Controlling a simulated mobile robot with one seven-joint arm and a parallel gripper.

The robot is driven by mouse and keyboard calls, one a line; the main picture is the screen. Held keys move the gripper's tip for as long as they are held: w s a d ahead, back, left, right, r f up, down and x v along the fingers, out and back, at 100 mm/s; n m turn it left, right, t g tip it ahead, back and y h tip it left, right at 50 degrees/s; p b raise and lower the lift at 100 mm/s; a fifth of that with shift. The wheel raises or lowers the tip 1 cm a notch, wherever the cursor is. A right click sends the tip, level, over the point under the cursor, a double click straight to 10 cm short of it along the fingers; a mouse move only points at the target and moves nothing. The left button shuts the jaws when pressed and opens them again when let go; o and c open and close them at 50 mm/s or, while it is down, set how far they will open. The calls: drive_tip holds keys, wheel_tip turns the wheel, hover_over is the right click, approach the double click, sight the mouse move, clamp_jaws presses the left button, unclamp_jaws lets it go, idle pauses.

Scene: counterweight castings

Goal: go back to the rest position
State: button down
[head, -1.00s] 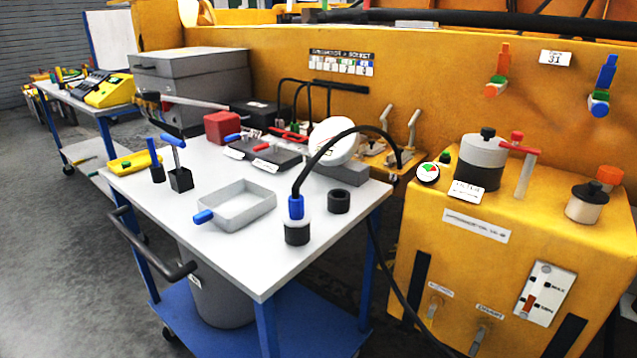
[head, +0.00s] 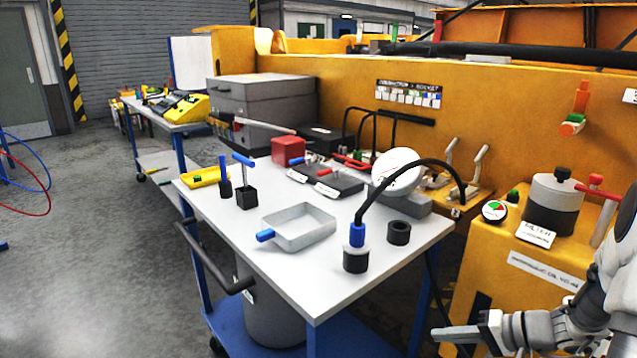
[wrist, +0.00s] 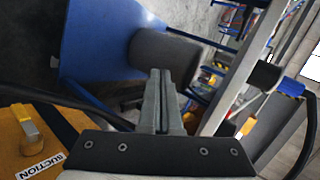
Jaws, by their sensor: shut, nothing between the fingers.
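My gripper (head: 459,335) shows at the lower right of the head view, grey, in front of the yellow machine and to the right of the white-topped cart. In the wrist view my gripper (wrist: 160,78) has its two fingers pressed together with nothing between them. It hangs free, apart from the cart and the machine. Below it in the wrist view are the cart's blue lower shelf (wrist: 95,40) and the grey bin (wrist: 165,55).
The white cart top (head: 290,275) carries a grey tray (head: 310,235), a black hose with a blue fitting (head: 357,235), a black ring (head: 399,233) and a red box (head: 288,151). The yellow machine (head: 480,250) stands at the right. The floor at left (head: 90,260) is mostly open.

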drive_tip(key=s+a+r+n+g+h, duration=0.1)
drive_tip(key=s+a+r+n+h, duration=0.15)
drive_tip(key=a+r, duration=0.45)
drive_tip(key=s+a+r+n+h, duration=0.25)
drive_tip(key=a+r, duration=0.35)
drive_tip(key=r, duration=0.4)
drive_tip(key=s+d+r+h, duration=0.2)
drive_tip(key=s+h, duration=0.3)
drive_tip(key=s, duration=0.9)
wheel_tip(320, 180, up, 21)
drive_tip(key=p, duration=2.1)
drive_tip(key=shift+w+y, duration=0.15)
drive_tip(key=shift+y, duration=0.15)
